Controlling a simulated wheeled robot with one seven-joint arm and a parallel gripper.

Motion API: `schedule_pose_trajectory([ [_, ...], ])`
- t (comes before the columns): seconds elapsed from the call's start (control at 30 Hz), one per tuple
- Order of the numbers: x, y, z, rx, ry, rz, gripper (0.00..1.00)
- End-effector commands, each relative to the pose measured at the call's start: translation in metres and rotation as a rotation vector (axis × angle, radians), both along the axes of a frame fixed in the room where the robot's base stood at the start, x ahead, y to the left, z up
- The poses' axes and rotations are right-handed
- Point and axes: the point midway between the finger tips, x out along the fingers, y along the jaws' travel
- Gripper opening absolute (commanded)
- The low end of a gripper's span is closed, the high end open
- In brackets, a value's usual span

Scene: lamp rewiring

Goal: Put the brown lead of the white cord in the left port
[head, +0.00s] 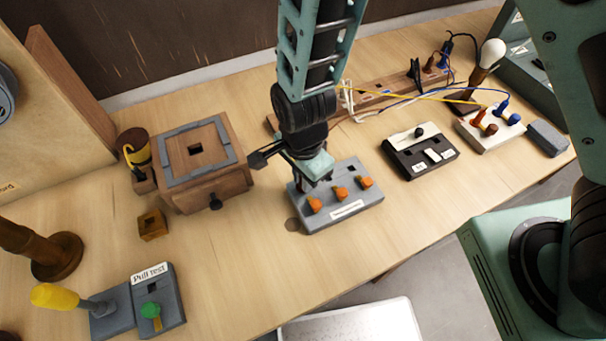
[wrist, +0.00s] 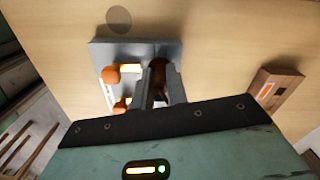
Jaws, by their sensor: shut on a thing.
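The grey terminal block (head: 346,211) stands mid-table with three orange levers (head: 341,193) and a white label on its front. My gripper (head: 311,183) is low over the rear left part of the block, by the left lever (head: 314,205). In the wrist view my gripper (wrist: 160,92) is shut on a small dark brown piece (wrist: 158,70), which looks like the brown lead. Its tip and the left port are hidden, so I cannot tell whether it is inside. The white cord (head: 350,104) shows behind my arm, by the wooden board; its run to my gripper is hidden.
A wooden box (head: 205,185) stands left of the block, and a black-and-white switch unit (head: 420,150) stands right. Behind are the wooden board (head: 385,90) and a lamp bulb (head: 492,52). A pull-test stand (head: 160,300) is front left. Table in front of the block is clear.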

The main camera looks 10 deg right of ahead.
Motion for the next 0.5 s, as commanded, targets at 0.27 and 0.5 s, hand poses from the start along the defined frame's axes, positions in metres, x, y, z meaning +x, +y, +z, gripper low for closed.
schedule_pose_trajectory([
  [0.27,0.0001,0.0001,-0.0036,0.0,0.0,0.0,0.0],
  [0.5,0.0001,0.0001,-0.0063,0.0,0.0,0.0,0.0],
])
